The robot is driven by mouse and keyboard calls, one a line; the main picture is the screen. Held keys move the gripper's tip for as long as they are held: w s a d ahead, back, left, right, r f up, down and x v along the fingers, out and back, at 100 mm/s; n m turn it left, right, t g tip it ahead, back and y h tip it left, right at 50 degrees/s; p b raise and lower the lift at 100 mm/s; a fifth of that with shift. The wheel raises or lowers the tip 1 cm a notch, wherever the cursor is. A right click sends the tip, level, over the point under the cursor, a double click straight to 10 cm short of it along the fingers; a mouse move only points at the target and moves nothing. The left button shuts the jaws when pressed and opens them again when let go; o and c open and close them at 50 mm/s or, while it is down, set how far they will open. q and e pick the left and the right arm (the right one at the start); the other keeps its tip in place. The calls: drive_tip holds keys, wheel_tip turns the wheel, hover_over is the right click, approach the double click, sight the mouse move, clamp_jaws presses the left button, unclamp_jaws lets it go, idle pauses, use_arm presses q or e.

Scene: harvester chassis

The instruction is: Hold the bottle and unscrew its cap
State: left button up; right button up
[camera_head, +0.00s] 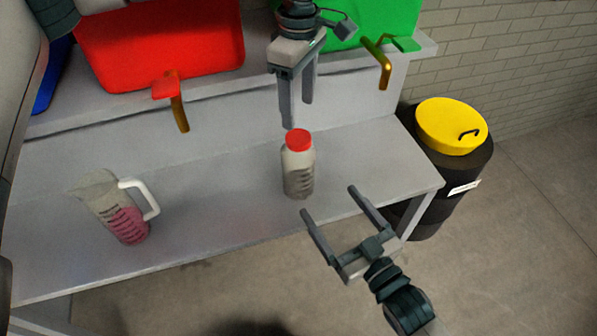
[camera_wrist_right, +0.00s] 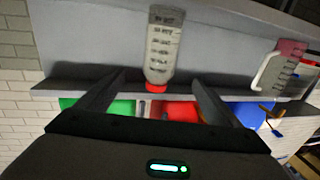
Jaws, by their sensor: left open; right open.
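The bottle (camera_head: 298,172) stands upright on the bench, pale with dark markings, and its red cap (camera_head: 298,140) is on top. My left gripper (camera_head: 298,112) is open, pointing down just above and behind the cap, with nothing between its fingers. My right gripper (camera_head: 328,200) is open and empty at the bench's front edge, in front of and to the right of the bottle, its fingers pointing toward it. In the right wrist view the bottle (camera_wrist_right: 162,48) appears upside down beyond the two open fingers, with the red cap (camera_wrist_right: 156,87) at its lower end.
A jug (camera_head: 122,215) with pink liquid stands on the bench (camera_head: 215,200) to the left. Red (camera_head: 165,45) and green (camera_head: 375,20) containers with taps sit on the shelf behind. A black barrel with a yellow lid (camera_head: 450,122) stands right of the bench.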

sight(300, 163)
drive_tip(key=x, duration=1.4)
drive_tip(key=shift+w+a, duration=0.25)
drive_tip(key=shift+w, duration=0.1)
drive_tip(key=shift+c, duration=0.6)
drive_tip(key=c, duration=2.1)
use_arm(q)
drive_tip(key=m, duration=0.4)
drive_tip(key=shift+d+f, duration=0.1)
use_arm(e)
drive_tip(key=shift+o, duration=0.2)
drive_tip(key=shift+f, duration=0.1)
use_arm(q)
drive_tip(key=m, duration=0.4)
drive_tip(key=shift+m, duration=0.3)
drive_tip(key=m, duration=0.9)
